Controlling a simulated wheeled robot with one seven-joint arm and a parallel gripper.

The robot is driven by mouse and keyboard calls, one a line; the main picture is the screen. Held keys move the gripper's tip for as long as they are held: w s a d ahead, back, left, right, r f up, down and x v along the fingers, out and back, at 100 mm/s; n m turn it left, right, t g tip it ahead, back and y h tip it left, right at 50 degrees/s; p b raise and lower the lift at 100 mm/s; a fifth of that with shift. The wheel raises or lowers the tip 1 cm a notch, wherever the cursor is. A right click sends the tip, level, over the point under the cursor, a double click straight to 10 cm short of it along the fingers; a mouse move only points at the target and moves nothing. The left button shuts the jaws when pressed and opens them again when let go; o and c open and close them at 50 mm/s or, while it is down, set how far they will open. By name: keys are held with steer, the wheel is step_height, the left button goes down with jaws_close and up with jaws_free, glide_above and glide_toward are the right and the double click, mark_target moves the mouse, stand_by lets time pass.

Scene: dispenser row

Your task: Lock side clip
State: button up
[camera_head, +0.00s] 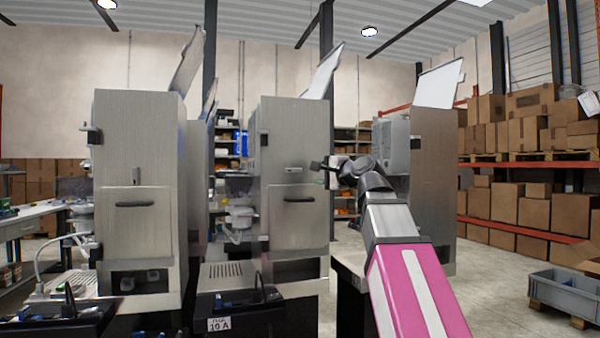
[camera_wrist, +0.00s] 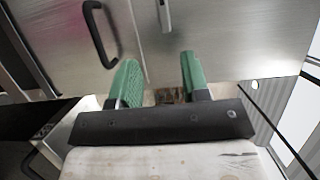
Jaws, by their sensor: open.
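The middle steel dispenser (camera_head: 291,145) has its lid (camera_head: 322,72) raised. A small clip-like fitting (camera_head: 262,138) sticks out at its upper left edge. A small metal latch (camera_head: 293,170) sits on its front above a black handle (camera_head: 299,199). In the wrist view, a metal latch (camera_wrist: 163,15) shows at a panel seam, beside the black handle (camera_wrist: 100,34). I cannot tell which fitting is the side clip. My gripper (camera_head: 321,165) is at the dispenser's right front. Its green fingers (camera_wrist: 160,78) are apart and empty, with the latch beyond them.
A left dispenser (camera_head: 138,180) and a right dispenser (camera_head: 432,180) flank the middle one, lids raised. A black tray (camera_head: 240,308) sits in front of the middle dispenser. Shelves of boxes (camera_head: 545,205) and a grey crate (camera_head: 566,292) stand at right. Open floor (camera_head: 495,290) lies between.

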mark_target(297, 170)
steer(key=x, duration=1)
steer(key=shift+w+a+r, duration=0.15)
steer(key=shift+a+r, duration=0.15)
steer(key=shift+r, duration=0.05)
steer(key=shift+c, duration=0.3)
jaws_close()
